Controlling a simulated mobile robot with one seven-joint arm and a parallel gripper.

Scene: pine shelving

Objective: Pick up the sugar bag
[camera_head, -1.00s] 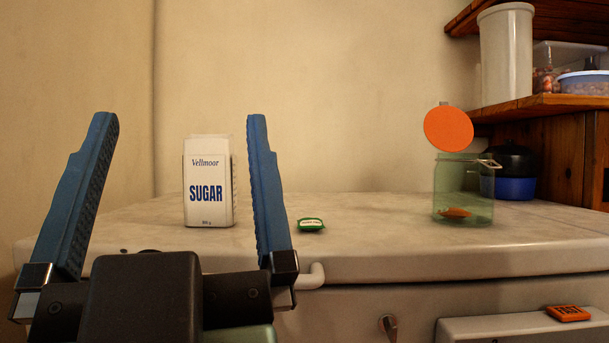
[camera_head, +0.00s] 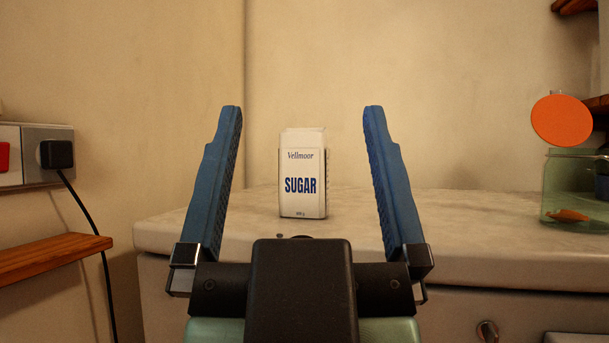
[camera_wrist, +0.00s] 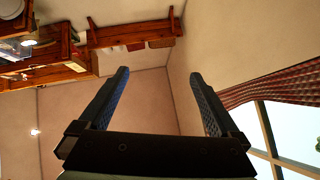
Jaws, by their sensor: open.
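The sugar bag (camera_head: 303,195) is a white upright packet with blue "SUGAR" lettering. It stands on the pale worktop (camera_head: 420,240) near the middle of the head view. My gripper (camera_head: 302,110) is open and empty, its two blue fingers wide apart. In the head view the bag shows between the fingers but farther off, beyond them, and nothing touches it. The wrist view shows the open gripper (camera_wrist: 163,75) too, with walls, shelves and a window, and no sugar bag.
A green glass jar (camera_head: 575,190) with an orange lid (camera_head: 562,121) stands at the right of the worktop. At the left are a wooden shelf (camera_head: 45,256) and a wall socket with a black plug (camera_head: 57,154) and cable. The worktop around the bag is clear.

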